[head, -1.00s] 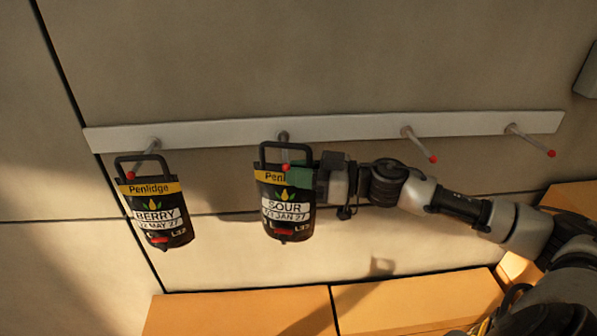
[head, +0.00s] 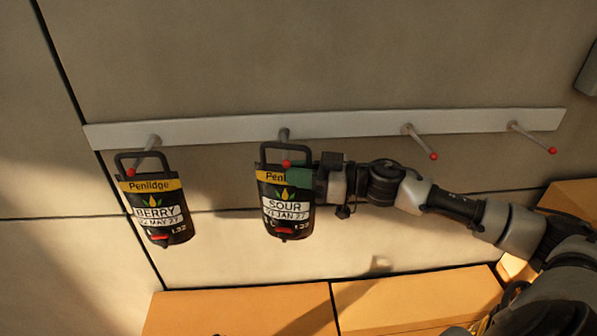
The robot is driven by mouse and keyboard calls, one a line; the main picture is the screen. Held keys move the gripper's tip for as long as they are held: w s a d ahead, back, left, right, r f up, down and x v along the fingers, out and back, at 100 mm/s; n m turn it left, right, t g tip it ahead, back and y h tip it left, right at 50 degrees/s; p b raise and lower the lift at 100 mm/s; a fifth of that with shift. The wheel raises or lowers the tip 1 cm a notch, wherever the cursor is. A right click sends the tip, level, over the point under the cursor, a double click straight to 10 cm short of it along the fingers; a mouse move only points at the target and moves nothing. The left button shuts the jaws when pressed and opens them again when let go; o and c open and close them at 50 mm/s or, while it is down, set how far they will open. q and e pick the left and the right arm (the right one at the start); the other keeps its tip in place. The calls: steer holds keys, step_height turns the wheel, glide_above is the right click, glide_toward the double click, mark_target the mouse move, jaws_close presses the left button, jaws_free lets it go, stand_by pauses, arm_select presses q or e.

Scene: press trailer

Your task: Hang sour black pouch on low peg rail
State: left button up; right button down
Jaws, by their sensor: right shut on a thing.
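The sour black pouch (head: 286,210) has a yellow Penlidge band, a white SOUR label and a black loop handle. It hangs upright in front of the white low peg rail (head: 340,126). My right gripper (head: 305,174) comes in from the right and is shut on the pouch's upper right side. The red tip of the second peg from the left (head: 286,163) shows inside the handle loop. I cannot tell whether the handle bears on the peg. My left gripper is not in view.
A black BERRY pouch (head: 156,212) hangs on the leftmost peg (head: 150,148). The two right pegs, third (head: 420,142) and fourth (head: 532,137), are bare. Orange-tan boxes (head: 240,312) stand below along the wall. The wall between the pouches is clear.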

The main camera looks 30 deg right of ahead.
steer(key=shift+r, duration=0.2)
steer(key=c, duration=1.1)
jaws_free()
steer(key=shift+s, duration=0.1)
steer(key=shift+f, duration=0.25)
steer(key=shift+s+d+f, duration=0.1)
steer(key=shift+d, duration=0.1)
steer(key=b+v, duration=0.2)
steer(key=shift+s+d, duration=0.15)
steer(key=shift+s, duration=0.1)
steer(key=v, duration=0.8)
steer(key=shift+r+p, duration=0.25)
steer(key=shift+p, duration=0.2)
